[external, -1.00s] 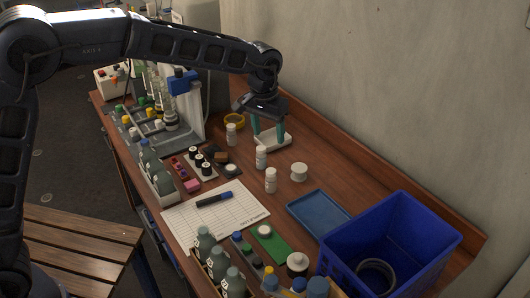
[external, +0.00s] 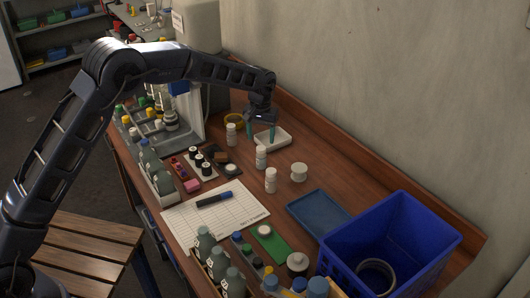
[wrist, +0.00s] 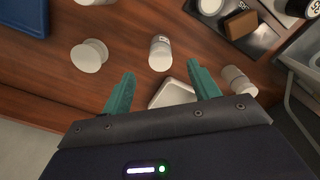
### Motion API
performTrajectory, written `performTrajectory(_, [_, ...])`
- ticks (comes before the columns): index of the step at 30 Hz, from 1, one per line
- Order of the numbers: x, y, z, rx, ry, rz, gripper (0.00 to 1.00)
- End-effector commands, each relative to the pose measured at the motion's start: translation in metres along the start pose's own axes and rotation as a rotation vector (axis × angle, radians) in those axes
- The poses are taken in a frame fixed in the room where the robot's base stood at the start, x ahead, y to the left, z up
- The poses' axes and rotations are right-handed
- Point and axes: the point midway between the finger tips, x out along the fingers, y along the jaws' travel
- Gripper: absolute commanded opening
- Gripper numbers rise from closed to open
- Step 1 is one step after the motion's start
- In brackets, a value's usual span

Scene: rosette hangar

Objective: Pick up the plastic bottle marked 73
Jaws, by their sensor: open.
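Three small white plastic bottles stand on the wooden bench: one at the back (external: 231,135), a middle one (external: 261,157) and a front one (external: 271,181). Their marks are too small to read, so I cannot tell which is 73. In the wrist view, one white bottle (wrist: 160,53) is just beyond the gap between the fingertips, and another (wrist: 238,80) is right of the right finger. My gripper (external: 261,133) is open and empty, with teal fingers over the shallow white tray (external: 284,141). The gripper also shows in the wrist view (wrist: 162,74).
A white spool-like piece (external: 299,173) stands right of the bottles. A blue tray (external: 318,216) and a blue crate (external: 410,244) are at the front right. Dark-capped vials (external: 198,160) stand left of the bottles. The wall runs along the right side.

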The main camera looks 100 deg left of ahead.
Motion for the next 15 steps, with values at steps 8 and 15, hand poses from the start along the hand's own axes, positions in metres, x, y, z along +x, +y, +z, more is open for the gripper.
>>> performTrajectory(8, [0.033,0.000,0.000,0.000,-0.001,0.000,0.61])
performTrajectory(15, [0.052,0.000,-0.002,0.000,-0.003,-0.001,0.61])
